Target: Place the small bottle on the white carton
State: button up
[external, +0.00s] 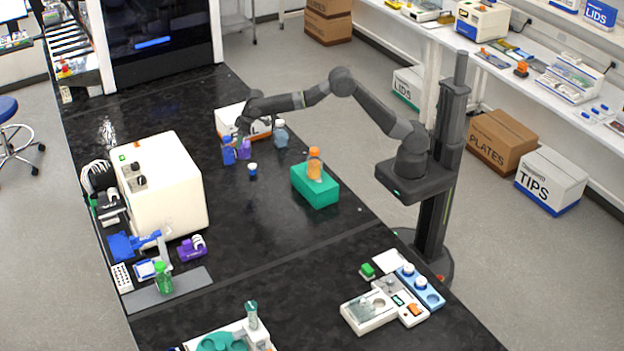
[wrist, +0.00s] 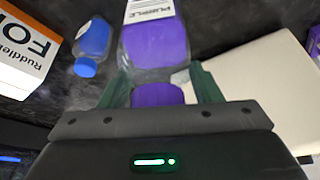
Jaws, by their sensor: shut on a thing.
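The small bottle (wrist: 155,45) has purple contents, a purple cap and a white label; in the wrist view it is upside down in the picture. My gripper (wrist: 160,88) has its green fingers on both sides of the cap and is shut on it. In the external view my gripper (external: 241,138) is low over the bench, with the purple bottle (external: 244,151) under it. I cannot tell whether the bottle touches the bench. The white carton (external: 230,117), with an orange band, stands just behind my gripper, partly hidden by the arm. It also shows at the left of the wrist view (wrist: 25,42).
A blue bottle (external: 228,155) stands left of the held one, and a clear blue one (external: 281,136) to its right. A small blue-and-white vial (external: 252,170) is in front. A cream instrument (external: 165,190) stands left, and an orange-capped bottle (external: 314,165) on a green block (external: 315,190).

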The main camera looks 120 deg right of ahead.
jog(key=s+d+r+m+p, duration=0.1)
jog(key=s+d+r, duration=0.2)
jog(key=d, duration=0.5)
jog(key=s+d+r+m+p, duration=0.1)
jog(key=s+d+r, duration=0.2)
jog(key=d, duration=0.6)
jog(key=shift+s+d+h+p, duration=0.25)
jog(key=shift+s+h+p, duration=0.05)
jog(key=shift+s+h, duration=0.1)
jog(key=s+d+r, duration=0.1)
jog(key=s+d, duration=0.2)
jog(key=d, duration=0.1)
jog(key=s+d+r+m+p, duration=0.1)
jog(key=s+d, duration=0.3)
jog(key=s+d+r+m+g+p, duration=0.1)
jog(key=s+d+r, duration=0.1)
jog(key=s+d, duration=0.2)
jog(key=shift+d, duration=0.3)
jog(key=shift+c, duration=0.5)
jog(key=shift+s+d+f, duration=0.1)
jog(key=shift+s+f, duration=0.05)
jog(key=shift+f, duration=0.1)
jog(key=shift+h, duration=0.3)
notch_tip(320, 180, down, 9)
jog(key=shift+f+p, duration=0.1)
jog(key=shift+p, duration=0.35)
jog(key=o, duration=1.2)
jog(key=shift+f, duration=0.15)
